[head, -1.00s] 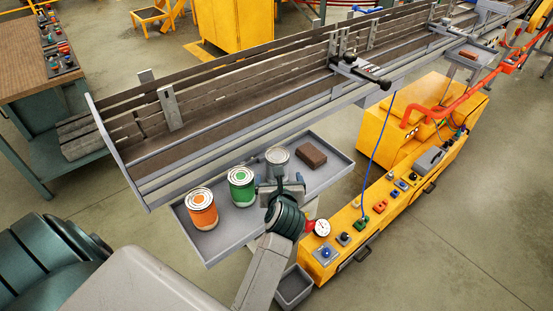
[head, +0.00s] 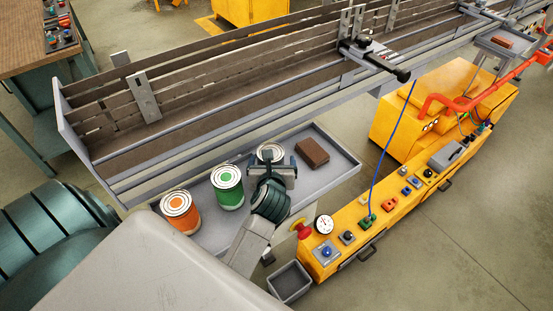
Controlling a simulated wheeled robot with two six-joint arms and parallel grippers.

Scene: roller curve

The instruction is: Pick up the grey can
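The grey can (head: 271,152) stands in the grey tray (head: 338,172), right of the green-labelled can (head: 228,187). Only its lid and upper edge show clearly; my gripper hides most of its body. My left gripper (head: 272,163) is at the can's near side, its fingers spread wide, one toward each side of the can. Whether they touch the can is not visible. The can appears to rest on the tray. My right gripper is not in view.
An orange-labelled can (head: 181,212) stands left of the green one. A brown block (head: 312,152) lies right of the grey can. The roller conveyor (head: 200,130) runs behind the tray. A yellow control console (head: 395,205) stands to the right, and a grey bin (head: 289,283) below.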

